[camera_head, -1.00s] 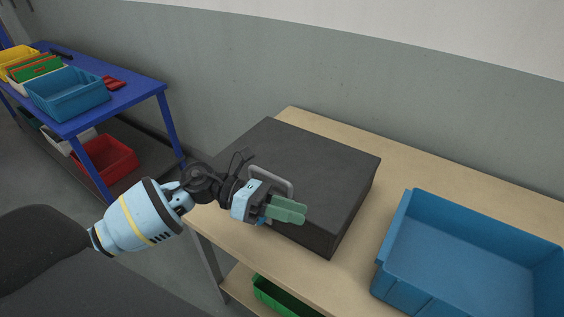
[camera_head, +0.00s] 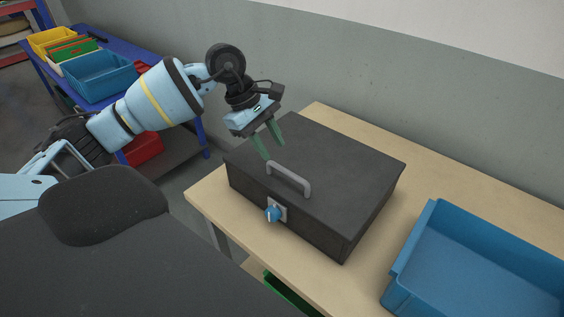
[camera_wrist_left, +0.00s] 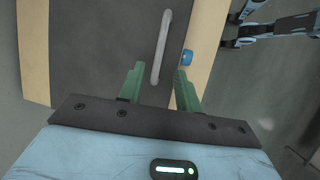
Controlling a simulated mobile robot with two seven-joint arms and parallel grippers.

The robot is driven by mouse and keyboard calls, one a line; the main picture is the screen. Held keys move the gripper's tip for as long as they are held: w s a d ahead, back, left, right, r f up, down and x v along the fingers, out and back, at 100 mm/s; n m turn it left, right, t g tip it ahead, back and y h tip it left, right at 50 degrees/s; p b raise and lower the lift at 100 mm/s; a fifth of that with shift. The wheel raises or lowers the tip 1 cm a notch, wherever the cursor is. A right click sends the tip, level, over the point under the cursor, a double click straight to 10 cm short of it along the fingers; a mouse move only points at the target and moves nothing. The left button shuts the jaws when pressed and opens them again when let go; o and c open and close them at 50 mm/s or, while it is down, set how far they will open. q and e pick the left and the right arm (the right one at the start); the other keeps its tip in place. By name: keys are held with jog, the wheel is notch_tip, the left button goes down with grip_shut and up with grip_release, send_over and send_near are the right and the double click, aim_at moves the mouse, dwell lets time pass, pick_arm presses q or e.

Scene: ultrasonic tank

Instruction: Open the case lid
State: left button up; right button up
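The dark grey case (camera_head: 330,185) sits on the wooden table with its lid down. A grey bar handle (camera_head: 289,180) stands on the lid near the front edge. A blue knob (camera_head: 273,214) on a metal plate is on the front face. My left gripper (camera_head: 273,149) is open and empty above the lid, behind the handle's left end, its green fingers pointing down. In the left wrist view the gripper (camera_wrist_left: 159,70) is open, with the handle (camera_wrist_left: 160,48) appearing between its fingers but not gripped. The blue knob (camera_wrist_left: 187,57) shows beyond the right finger.
A blue bin (camera_head: 480,262) stands on the table (camera_head: 400,185) to the right of the case. A blue workbench with several coloured bins is behind my left arm. A wall (camera_head: 400,75) runs behind the table.

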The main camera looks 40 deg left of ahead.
aim_at(285, 170)
pick_arm(q)
jog(key=x, duration=0.6)
jog(key=shift+d+f, duration=0.15)
jog(key=shift+c, duration=0.4)
grip_shut()
